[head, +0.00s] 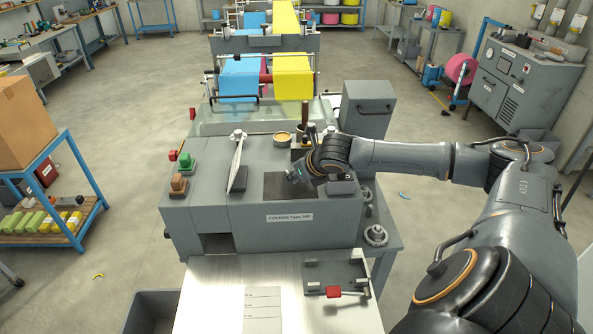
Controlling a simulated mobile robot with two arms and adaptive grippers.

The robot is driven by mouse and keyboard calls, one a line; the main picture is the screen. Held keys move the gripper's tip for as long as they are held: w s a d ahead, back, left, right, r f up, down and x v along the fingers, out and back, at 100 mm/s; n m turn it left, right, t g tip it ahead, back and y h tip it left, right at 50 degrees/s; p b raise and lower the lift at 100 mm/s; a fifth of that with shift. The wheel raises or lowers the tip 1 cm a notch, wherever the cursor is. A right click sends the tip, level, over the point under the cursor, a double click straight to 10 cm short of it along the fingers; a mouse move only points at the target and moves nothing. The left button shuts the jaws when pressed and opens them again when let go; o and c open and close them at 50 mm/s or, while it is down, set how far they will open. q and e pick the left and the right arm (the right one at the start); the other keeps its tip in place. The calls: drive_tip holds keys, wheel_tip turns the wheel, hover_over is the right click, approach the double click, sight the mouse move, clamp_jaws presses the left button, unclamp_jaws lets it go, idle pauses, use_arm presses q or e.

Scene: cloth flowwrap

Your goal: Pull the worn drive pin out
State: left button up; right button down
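The grey machine (206,198), labelled as a folder, stands in the middle of the head view. My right arm reaches in from the right, and my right gripper (294,175) is low over the machine's top, by a dark rectangular plate (277,190). The gripper is small and partly covered by its own wrist, so I cannot tell if its fingers are open or shut or hold anything. I cannot make out the drive pin; the wrist may hide it. A toothed gear (376,236) sits at the machine's right side. My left gripper is not in view.
A thin upright pale plate (237,163), green (187,161) and brown (178,183) knobs, a round tan-filled dish (282,138) and a dark upright handle (304,116) are on top. A red-handled clamp fixture (334,280) and paper sheet (262,310) lie on the front table.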

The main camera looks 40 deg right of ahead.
drive_tip(key=shift+f, duration=0.85)
drive_tip(key=c, duration=1.2)
unclamp_jaws()
drive_tip(key=shift+s+r, duration=0.35)
drive_tip(key=shift+r, duration=0.05)
drive_tip(key=v, duration=1.1)
drive_tip(key=shift+s+a, duration=0.1)
drive_tip(key=shift+a, duration=0.05)
drive_tip(key=shift+f, duration=0.1)
